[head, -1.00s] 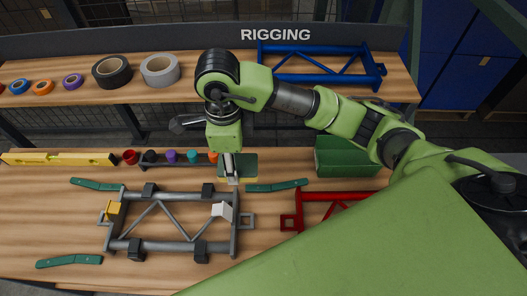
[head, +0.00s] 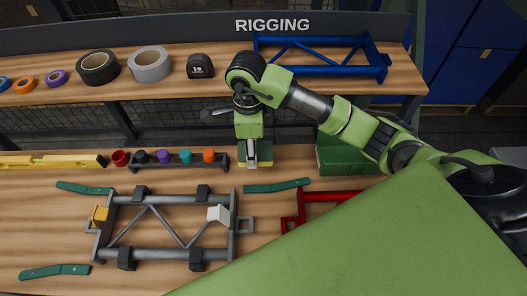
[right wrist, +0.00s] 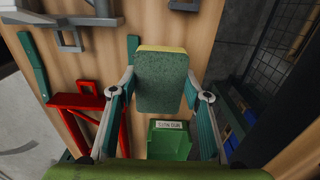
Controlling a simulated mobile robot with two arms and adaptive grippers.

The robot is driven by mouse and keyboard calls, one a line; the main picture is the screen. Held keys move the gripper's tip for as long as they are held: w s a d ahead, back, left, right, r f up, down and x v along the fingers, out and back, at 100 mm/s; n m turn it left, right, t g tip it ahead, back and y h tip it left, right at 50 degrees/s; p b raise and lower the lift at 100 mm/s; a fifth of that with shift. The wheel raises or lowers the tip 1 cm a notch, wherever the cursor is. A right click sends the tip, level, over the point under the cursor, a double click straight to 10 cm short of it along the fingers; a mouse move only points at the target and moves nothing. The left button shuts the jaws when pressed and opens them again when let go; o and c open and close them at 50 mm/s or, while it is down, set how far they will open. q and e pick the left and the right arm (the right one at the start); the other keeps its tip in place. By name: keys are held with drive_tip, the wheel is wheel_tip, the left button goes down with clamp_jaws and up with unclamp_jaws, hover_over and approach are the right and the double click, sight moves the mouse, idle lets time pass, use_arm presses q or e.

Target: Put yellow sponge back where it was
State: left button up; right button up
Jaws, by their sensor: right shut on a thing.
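The sponge is a block with a green face and a yellow layer. In the right wrist view the sponge (right wrist: 161,82) stands between the two fingers of my right gripper (right wrist: 158,95), which is shut on it. In the head view the sponge (head: 266,153) shows partly behind my right gripper (head: 252,162), between the rack of coloured caps and the green bin. It is above the rear part of the bench; whether it touches the wood I cannot tell. My left gripper is not in view.
A green bin (head: 340,157) stands right of the sponge. A capped rack (head: 180,166) and yellow level (head: 50,161) lie left. A grey frame (head: 165,253), green strip (head: 277,186) and red frame (head: 292,224) lie in front. The shelf (head: 220,87) is behind.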

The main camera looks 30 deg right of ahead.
sight(262, 149)
drive_tip(key=d+f, duration=0.1)
drive_tip(key=f, duration=0.1)
drive_tip(key=w+d+f+p, duration=0.1)
drive_tip(key=d, duration=0.1)
drive_tip(key=w+d+f, duration=0.1)
drive_tip(key=f, duration=0.1)
drive_tip(key=shift+w+d+f, duration=0.15)
drive_tip(key=shift+w+f, duration=0.1)
drive_tip(key=shift+f, duration=0.05)
drive_tip(key=f+p, duration=0.2)
drive_tip(key=f, duration=0.1)
drive_tip(key=shift+d, duration=0.2)
drive_tip(key=shift+w+f, duration=0.1)
drive_tip(key=shift+f, duration=0.25)
drive_tip(key=shift+f, duration=0.2)
drive_tip(key=o, duration=1.1)
drive_tip(key=shift+c, duration=0.2)
drive_tip(key=shift+r, duration=0.2)
